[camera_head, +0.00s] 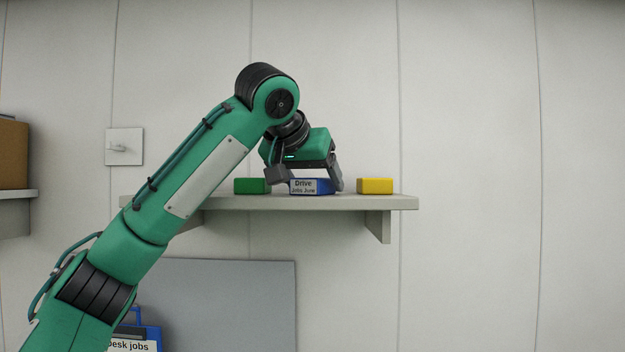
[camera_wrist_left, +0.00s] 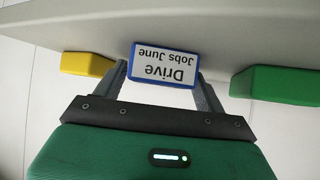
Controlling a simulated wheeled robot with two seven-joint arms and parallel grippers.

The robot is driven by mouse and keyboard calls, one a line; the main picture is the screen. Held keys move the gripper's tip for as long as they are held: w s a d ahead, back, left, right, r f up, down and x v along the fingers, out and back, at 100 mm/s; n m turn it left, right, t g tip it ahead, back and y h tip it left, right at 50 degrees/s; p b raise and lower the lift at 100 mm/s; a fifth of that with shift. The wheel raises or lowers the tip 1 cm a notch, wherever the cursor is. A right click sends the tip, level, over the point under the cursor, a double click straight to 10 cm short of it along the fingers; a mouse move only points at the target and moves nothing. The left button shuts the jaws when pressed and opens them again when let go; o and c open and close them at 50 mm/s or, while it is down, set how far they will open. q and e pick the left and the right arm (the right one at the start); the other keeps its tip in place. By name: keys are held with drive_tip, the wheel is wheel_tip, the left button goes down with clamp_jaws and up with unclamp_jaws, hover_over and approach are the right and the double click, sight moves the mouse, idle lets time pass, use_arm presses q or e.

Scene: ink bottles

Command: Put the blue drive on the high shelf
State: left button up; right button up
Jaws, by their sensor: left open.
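The blue drive (camera_head: 311,187), with a white label reading "Drive Jobs June", appears to rest on the high shelf (camera_head: 290,203). It sits between a green block and a yellow block. My left gripper (camera_head: 306,180) is open, reaching down over the drive with a finger at each side. In the left wrist view, the drive (camera_wrist_left: 163,66) lies between the ends of the two fingers, label towards the camera. I cannot tell whether the fingers touch it. My right gripper is not in view.
The green block (camera_head: 251,186) and yellow block (camera_head: 375,186) stand on the shelf, close to either side of the gripper. A brown box (camera_head: 13,155) is on another shelf at far left. A blue item labelled "Desk jobs" (camera_head: 136,345) shows below, partly hidden by my arm.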

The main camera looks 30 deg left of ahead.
use_arm(q)
drive_tip(key=shift+r, duration=0.2)
drive_tip(key=b+v, duration=0.3)
drive_tip(key=v, duration=0.1)
drive_tip(key=shift+s+d+f, duration=0.1)
drive_tip(key=shift+f, duration=0.1)
drive_tip(key=b+v, duration=0.2)
drive_tip(key=v, duration=0.4)
drive_tip(key=shift+r, duration=0.25)
drive_tip(key=shift+b+v, duration=0.35)
drive_tip(key=shift+v, duration=0.55)
drive_tip(key=shift+f, duration=0.1)
